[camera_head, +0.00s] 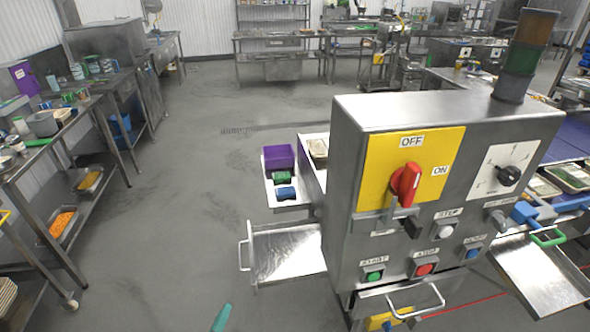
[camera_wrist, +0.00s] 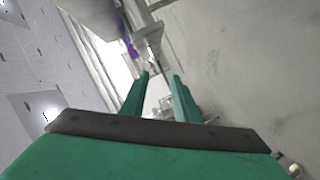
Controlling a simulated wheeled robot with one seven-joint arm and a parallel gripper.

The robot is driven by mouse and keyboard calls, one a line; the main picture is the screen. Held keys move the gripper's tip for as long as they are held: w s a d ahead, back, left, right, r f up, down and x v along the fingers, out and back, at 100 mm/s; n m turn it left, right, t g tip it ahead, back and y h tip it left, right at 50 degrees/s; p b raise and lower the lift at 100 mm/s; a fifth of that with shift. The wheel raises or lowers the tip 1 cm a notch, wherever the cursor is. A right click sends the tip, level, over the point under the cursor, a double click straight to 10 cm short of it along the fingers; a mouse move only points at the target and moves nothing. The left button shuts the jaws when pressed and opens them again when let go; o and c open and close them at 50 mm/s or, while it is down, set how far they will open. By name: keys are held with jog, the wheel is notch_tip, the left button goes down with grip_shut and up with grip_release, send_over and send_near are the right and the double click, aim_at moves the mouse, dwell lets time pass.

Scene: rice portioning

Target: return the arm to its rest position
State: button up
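My gripper (camera_wrist: 161,76) shows in the wrist view with its two green fingers apart and nothing between them. The picture there is tilted, and grey floor and blurred metal equipment lie beyond the fingers. In the camera_head view only a small green tip (camera_head: 222,318) shows at the bottom edge, over the floor left of the control box; it looks like part of my gripper. The rest of my arm is out of that view.
A steel control box (camera_head: 343,190) with a red switch (camera_head: 405,184) stands close on the right. A metal tray (camera_head: 288,252) juts out from its left side. A steel workbench (camera_head: 20,165) runs along the left. Bare floor (camera_head: 185,190) lies between them.

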jog(key=s+d+f+m+g+y, duration=0.1)
jog(key=s+d+f+g+y, duration=0.15)
jog(key=s+d, duration=0.65)
jog(key=s+d+f+m+g+y, duration=0.15)
jog(key=s+d+f, duration=0.3)
jog(key=s, duration=0.75)
jog(key=s+d+r+m+t+h, duration=0.1)
jog(key=s+d+r+m, duration=0.3)
jog(key=s+r, duration=0.5)
jog(key=s+d+r+m+t+h, duration=0.1)
jog(key=s+d+r+m+t, duration=0.2)
jog(key=r, duration=1.3)
jog(key=s+d, duration=0.3)
jog(key=s, duration=0.3)
jog(key=shift+d+m, duration=0.15)
jog(key=shift+m, duration=0.2)
jog(key=shift+d, duration=0.1)
